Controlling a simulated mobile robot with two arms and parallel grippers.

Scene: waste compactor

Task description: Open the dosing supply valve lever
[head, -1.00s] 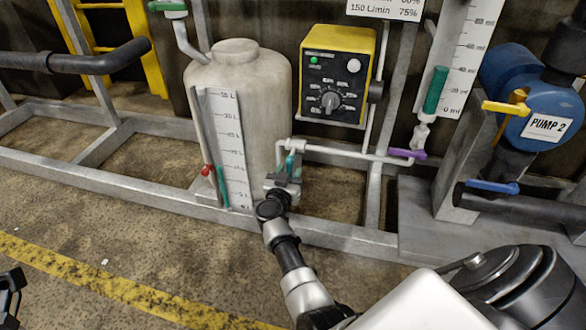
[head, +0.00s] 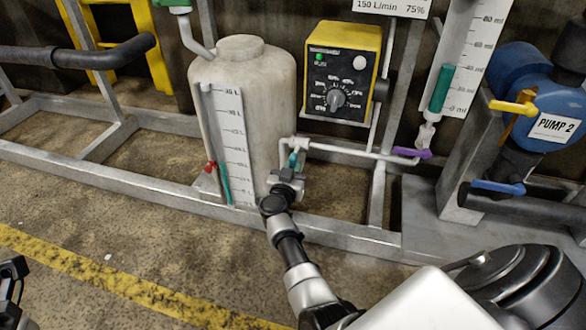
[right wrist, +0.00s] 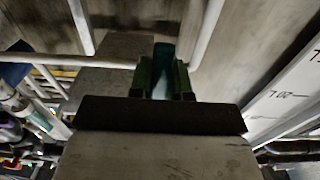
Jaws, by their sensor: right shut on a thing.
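The dosing supply valve lever (head: 294,160) is a small teal handle on the white pipe at the lower right of the pale tank. My right gripper (head: 289,178) reaches it from below and is shut on it. In the right wrist view the teal lever (right wrist: 162,54) stands between the fingertips of my right gripper (right wrist: 163,78). The gripper hides part of the lever and the valve body. My left gripper (head: 12,278) shows only in part at the lower left edge, away from the lever; its jaws are unclear.
The pale tank (head: 262,110) with a litre scale stands left of the lever. A yellow-framed control box (head: 343,72) hangs above right. A purple lever (head: 412,153) and Pump 2 (head: 545,100) are farther right. A grey frame rail (head: 345,240) runs low in front; the floor before it is clear.

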